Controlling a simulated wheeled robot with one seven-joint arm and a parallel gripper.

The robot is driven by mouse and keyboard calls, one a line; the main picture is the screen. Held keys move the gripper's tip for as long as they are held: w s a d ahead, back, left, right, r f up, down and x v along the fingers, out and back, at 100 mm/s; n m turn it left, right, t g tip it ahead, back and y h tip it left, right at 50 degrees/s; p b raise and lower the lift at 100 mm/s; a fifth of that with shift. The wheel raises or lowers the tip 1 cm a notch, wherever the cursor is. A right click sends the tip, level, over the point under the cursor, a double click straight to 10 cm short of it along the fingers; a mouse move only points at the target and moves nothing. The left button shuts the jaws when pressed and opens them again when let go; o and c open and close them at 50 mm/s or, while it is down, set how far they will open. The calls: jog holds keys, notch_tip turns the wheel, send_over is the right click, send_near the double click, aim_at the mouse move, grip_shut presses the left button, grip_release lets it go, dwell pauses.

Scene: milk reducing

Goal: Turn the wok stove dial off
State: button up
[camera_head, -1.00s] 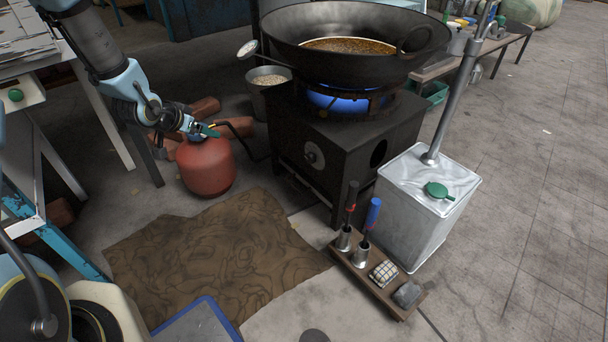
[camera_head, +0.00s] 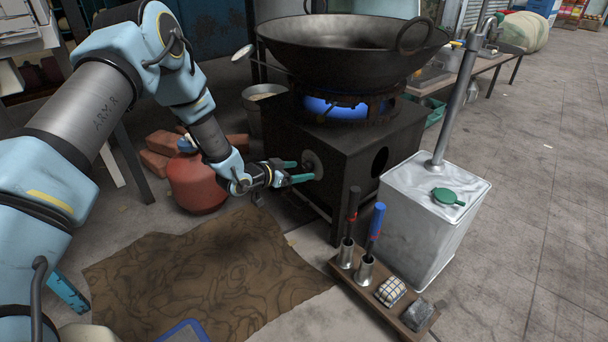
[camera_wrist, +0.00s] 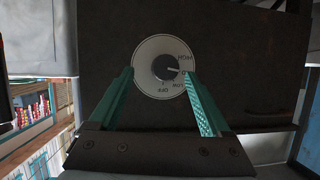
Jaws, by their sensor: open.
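The stove dial (camera_head: 317,160) is on the front of the dark wok stove (camera_head: 352,165), below the burner's blue flame. In the wrist view the dial (camera_wrist: 160,50) is a pale round plate with HIGH, LOW and OFF marks, seen upside down, and a dark knob (camera_wrist: 165,67). Its light pointer line faces right, between HIGH and LOW. My gripper (camera_head: 301,171) is open, its green fingers pointing at the stove front, one on each side of the knob. In the wrist view the fingertips (camera_wrist: 158,75) overlap the plate's lower edges. I cannot tell whether they touch it.
A black wok (camera_head: 350,45) sits over the flame (camera_head: 338,107). A red gas cylinder (camera_head: 196,182) stands left of the stove beside my arm. A metal can (camera_head: 425,215) and a rack of tools (camera_head: 383,290) stand to the right. A brown mat (camera_head: 205,260) lies in front.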

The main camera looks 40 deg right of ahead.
aim_at(307, 169)
jog(key=shift+b+x, duration=0.3)
jog(key=shift+x, duration=1.2)
